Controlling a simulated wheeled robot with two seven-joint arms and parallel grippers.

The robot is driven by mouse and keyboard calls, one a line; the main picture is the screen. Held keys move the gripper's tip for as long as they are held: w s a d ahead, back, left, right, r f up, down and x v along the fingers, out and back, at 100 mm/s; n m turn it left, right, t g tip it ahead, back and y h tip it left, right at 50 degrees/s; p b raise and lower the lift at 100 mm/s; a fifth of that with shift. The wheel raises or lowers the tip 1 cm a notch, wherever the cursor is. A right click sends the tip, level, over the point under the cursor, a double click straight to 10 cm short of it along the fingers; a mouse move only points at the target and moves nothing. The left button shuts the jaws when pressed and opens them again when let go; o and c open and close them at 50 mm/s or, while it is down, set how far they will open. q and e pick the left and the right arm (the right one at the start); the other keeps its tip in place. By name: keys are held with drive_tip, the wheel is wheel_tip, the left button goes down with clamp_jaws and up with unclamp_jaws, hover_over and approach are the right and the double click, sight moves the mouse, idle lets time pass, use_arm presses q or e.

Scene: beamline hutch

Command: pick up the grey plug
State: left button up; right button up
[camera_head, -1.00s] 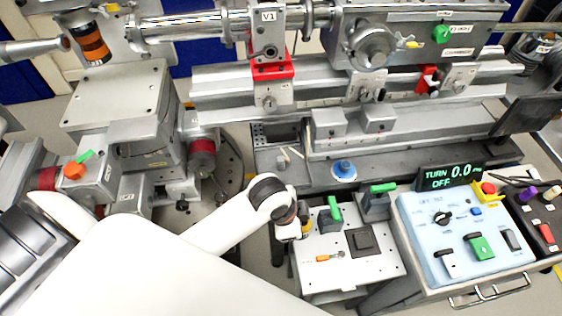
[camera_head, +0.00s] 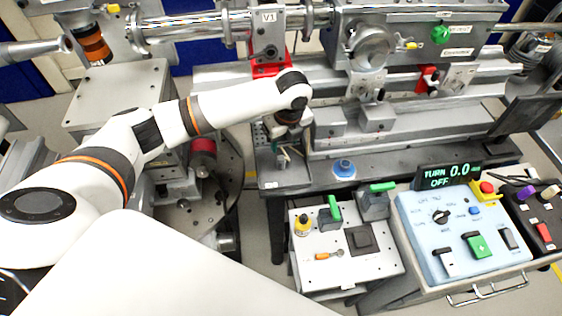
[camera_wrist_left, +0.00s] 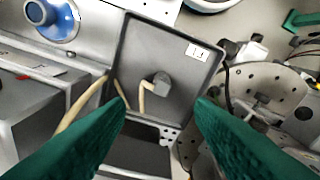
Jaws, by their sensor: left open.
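The grey plug (camera_wrist_left: 162,84) lies in a shallow dark grey tray (camera_wrist_left: 150,40) in the left wrist view, with a cream cable running from it. My left gripper (camera_wrist_left: 160,108) is open, with one green finger on each side of the lower picture and nothing between them. The plug shows just beyond the gap between the fingertips. In the head view my left gripper (camera_head: 284,150) points down over the tray (camera_head: 296,180) at the bench's left end and largely hides what is in it. My right gripper is not in view.
A blue round knob or cup (camera_head: 343,168) stands right of the tray. A metal rail assembly (camera_head: 400,130) runs behind. A white panel (camera_head: 325,270) with green-handled parts and a blue control box (camera_head: 465,240) are in front. A cable loops by the tray's left edge.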

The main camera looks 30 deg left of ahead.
sight(281, 158)
use_arm(q)
drive_tip(key=f, duration=0.4)
drive_tip(key=shift+w+a+f+p, duration=0.15)
drive_tip(key=shift+a+f+p, duration=0.1)
drive_tip(key=shift+p, duration=0.1)
drive_tip(key=f, duration=0.1)
drive_tip(key=f+p, duration=0.1)
drive_tip(key=f, duration=0.2)
drive_tip(key=shift+a+f, duration=0.1)
drive_tip(key=shift+a, duration=0.25)
drive_tip(key=shift+w+f, duration=0.1)
drive_tip(key=shift+f, duration=0.4)
clamp_jaws()
